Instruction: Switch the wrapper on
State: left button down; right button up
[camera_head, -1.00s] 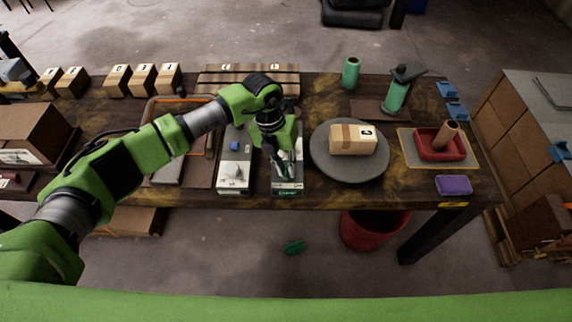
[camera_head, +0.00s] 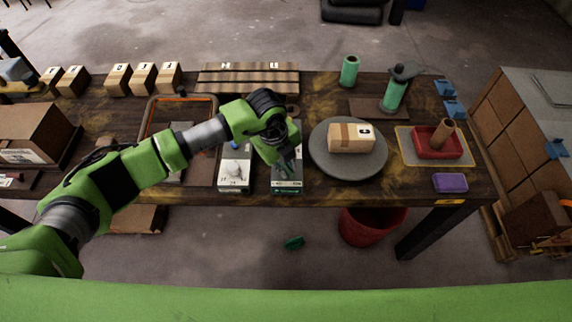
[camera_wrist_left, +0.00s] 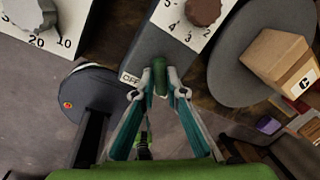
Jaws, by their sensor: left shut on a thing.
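The wrapper's round grey turntable (camera_head: 378,165) carries a taped cardboard box (camera_head: 351,138). Left of it stands a control box (camera_head: 287,186), partly covered by my left gripper (camera_head: 287,165). In the left wrist view this control box (camera_wrist_left: 160,45) has a brown dial (camera_wrist_left: 203,11) with numbers and an OFF label (camera_wrist_left: 130,78). A small green switch lever (camera_wrist_left: 159,72) stands beside the label. My left gripper (camera_wrist_left: 159,80) is shut on the lever, one fingertip on each side. My right gripper is out of view.
A second control box (camera_head: 234,178) with a pale dial stands close on the left. Green rolls (camera_head: 349,71), a red tray (camera_head: 437,154) and a purple block (camera_head: 450,183) are on the table. A red bin (camera_head: 370,228) stands on the floor.

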aim_at(281, 180)
pick_arm(q)
jog(key=shift+n, duration=0.8)
jog(key=c, duration=2)
grip_release()
jog(key=shift+c, duration=0.2)
jog(key=shift+r, duration=0.1)
notch_tip(281, 180, up, 12)
jog(key=s+a, duration=0.1)
jog(key=shift+s+a, duration=0.3)
jog(key=shift+s, duration=0.05)
jog(key=shift+f, duration=0.2)
